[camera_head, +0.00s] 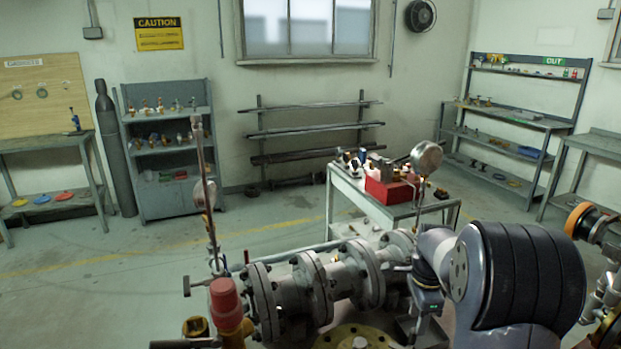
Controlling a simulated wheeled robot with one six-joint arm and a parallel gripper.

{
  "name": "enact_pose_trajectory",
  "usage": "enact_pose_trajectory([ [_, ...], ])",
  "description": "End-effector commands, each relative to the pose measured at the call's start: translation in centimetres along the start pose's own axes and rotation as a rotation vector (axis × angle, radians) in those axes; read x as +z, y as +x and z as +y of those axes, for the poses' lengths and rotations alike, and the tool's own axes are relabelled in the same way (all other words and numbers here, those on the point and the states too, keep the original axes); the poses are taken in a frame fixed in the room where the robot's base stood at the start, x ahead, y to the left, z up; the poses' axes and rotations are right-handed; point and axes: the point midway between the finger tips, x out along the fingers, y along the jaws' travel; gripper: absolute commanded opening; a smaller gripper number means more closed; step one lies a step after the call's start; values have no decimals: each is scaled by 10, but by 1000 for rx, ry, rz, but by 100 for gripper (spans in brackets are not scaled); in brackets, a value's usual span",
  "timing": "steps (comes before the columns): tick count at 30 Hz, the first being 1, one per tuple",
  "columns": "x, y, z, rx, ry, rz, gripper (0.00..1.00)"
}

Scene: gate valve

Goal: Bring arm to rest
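My arm (525,275) shows at the lower right, with a dark ribbed sleeve and a pale grey link bending down to the left. Its end, my gripper (415,325), is low in the picture, just right of the flanged grey pipe (345,275). The fingers are small and partly hidden, so I cannot tell whether they are open or shut or whether they touch anything. A yellow flange or wheel (355,338) lies low in front, left of my gripper, cut off by the bottom edge.
A red-capped fitting (226,300) and an upright rod (207,190) stand left of the pipe. A round gauge (426,157) rises above my arm. A cart with a red toolbox (388,192) stands behind. More pipework (592,222) is at the right edge. Open floor (110,280) lies left.

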Motion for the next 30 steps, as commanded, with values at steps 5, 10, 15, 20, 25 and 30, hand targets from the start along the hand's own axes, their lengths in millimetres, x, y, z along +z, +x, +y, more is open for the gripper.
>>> enact_pose_trajectory([
  [5,0,33,1,4,0,-1,40],
  [10,0,54,1,3,0,-1,40],
  [15,3,58,-3,-1,-28,0,40],
  [20,4,58,-4,-1,-37,0,40],
  [25,4,58,-4,-1,-37,0,40],
  [30,1,57,-1,-1,-14,0,40],
])
